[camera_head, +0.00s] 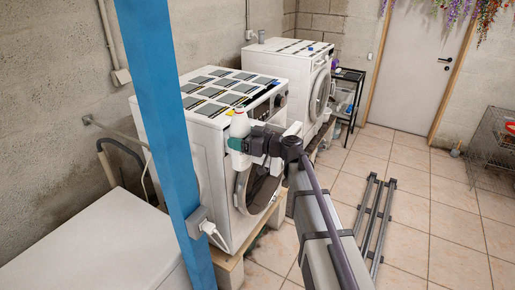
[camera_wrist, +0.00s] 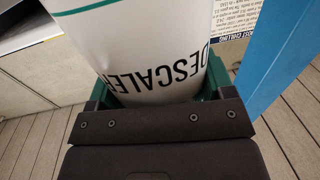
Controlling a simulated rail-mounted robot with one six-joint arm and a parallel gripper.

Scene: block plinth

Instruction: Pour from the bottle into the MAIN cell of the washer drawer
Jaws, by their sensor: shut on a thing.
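A white bottle (camera_head: 240,124) is upright, or nearly so, in front of the near washer (camera_head: 207,140) in the head view. In the wrist view the bottle (camera_wrist: 150,45) fills the upper middle, with the word DESCALER on its side and a green stripe. My gripper (camera_head: 238,146) is shut on the bottle; its green jaws (camera_wrist: 155,92) lie on both sides of it in the wrist view. The bottle's mouth is out of the wrist view. I cannot make out the washer drawer or its MAIN cell; the gripper and bottle cover part of the washer's upper front.
A blue post (camera_head: 160,130) stands left of the bottle and also shows in the wrist view (camera_wrist: 285,65). A second washer (camera_head: 300,75) stands behind. A white box-like surface (camera_head: 95,245) is at lower left. A dark metal frame (camera_head: 375,220) lies on the tiled floor.

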